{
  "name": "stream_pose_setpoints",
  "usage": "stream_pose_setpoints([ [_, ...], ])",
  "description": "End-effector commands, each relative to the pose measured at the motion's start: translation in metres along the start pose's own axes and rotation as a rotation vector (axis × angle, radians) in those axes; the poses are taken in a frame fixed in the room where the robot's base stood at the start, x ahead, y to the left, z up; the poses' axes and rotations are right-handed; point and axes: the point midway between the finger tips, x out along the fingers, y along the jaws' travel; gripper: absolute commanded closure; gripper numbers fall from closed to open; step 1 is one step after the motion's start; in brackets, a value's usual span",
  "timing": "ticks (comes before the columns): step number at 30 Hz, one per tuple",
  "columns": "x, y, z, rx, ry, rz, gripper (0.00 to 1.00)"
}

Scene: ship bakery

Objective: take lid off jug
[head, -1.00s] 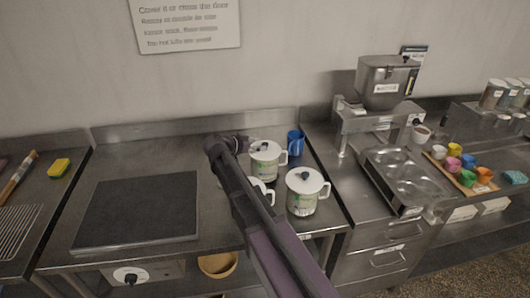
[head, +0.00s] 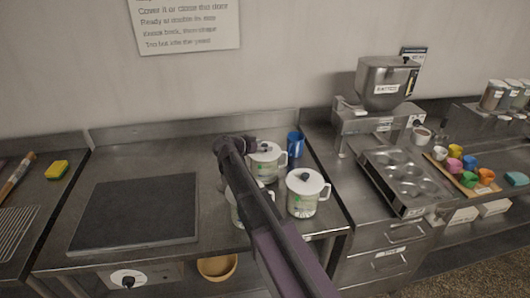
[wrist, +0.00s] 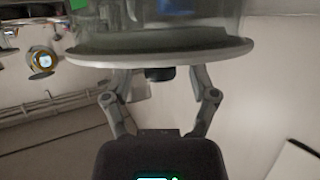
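The back and right lids have dark knobs. In the wrist view, which looks upside down, a jug's clear body (wrist: 170,22) and pale lid (wrist: 170,50) fill the top. Its dark knob (wrist: 160,74) sits between the fingers of my gripper (wrist: 160,82). The fingers are apart, with gaps beside the knob. My arm hides the fingers in the head view; I cannot tell which jug this is.
A blue cup (head: 295,144) stands behind the jugs. A dark flat plate (head: 137,213) lies to the left, with free counter between. At right are a steel hopper (head: 385,82), a muffin tin (head: 405,180) and a board of coloured cups (head: 462,178).

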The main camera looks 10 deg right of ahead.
Motion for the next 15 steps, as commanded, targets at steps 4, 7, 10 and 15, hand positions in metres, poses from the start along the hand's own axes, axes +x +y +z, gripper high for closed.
stream_pose_setpoints([
  [4,-0.0002,-0.0001,0.0001,0.000,0.000,0.000,0.80],
  [7,-0.0003,-0.0002,0.0002,0.000,0.000,0.000,1.00],
  [10,-0.0004,-0.0002,0.0002,0.000,0.000,0.000,1.00],
  [15,-0.0006,-0.0003,0.0003,0.000,0.000,-0.001,1.00],
])
